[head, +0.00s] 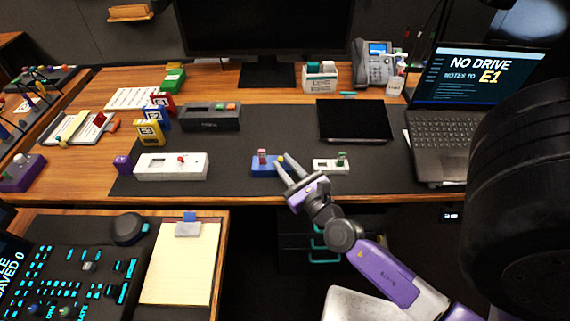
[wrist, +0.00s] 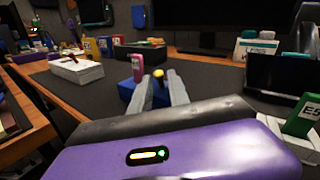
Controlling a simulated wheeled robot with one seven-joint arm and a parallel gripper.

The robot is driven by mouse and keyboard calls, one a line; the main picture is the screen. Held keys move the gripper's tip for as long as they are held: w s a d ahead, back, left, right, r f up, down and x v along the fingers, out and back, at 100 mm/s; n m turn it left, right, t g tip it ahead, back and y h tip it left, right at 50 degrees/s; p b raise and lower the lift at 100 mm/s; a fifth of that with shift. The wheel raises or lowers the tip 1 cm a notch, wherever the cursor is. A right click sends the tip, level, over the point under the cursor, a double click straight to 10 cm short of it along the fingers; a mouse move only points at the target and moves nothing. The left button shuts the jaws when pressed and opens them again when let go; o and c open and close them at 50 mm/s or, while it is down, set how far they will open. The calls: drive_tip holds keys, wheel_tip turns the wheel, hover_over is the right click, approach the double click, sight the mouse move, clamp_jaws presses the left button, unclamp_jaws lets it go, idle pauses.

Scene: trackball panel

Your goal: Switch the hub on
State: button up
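A small blue box (head: 262,170), which looks like the hub, sits on the dark desk mat. A pink stick (head: 262,156) stands upright on its left part, and a yellow knob (head: 281,159) is on its right part. In the wrist view the blue box (wrist: 128,88), pink stick (wrist: 137,67) and yellow knob (wrist: 158,75) lie just ahead. My gripper (head: 285,164) is open and empty at the right end of the box. In the wrist view its fingertips (wrist: 157,80) flank the knob. I cannot tell whether they touch it, nor which way the knob is set.
A white box with a red lever (head: 171,166) is to the left, and a small white box with a green stick (head: 331,165) is close to the right. A dark box with coloured buttons (head: 211,117) is behind. The laptop (head: 460,142) stands at right. Mat between is clear.

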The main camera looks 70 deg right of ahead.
clamp_jaws()
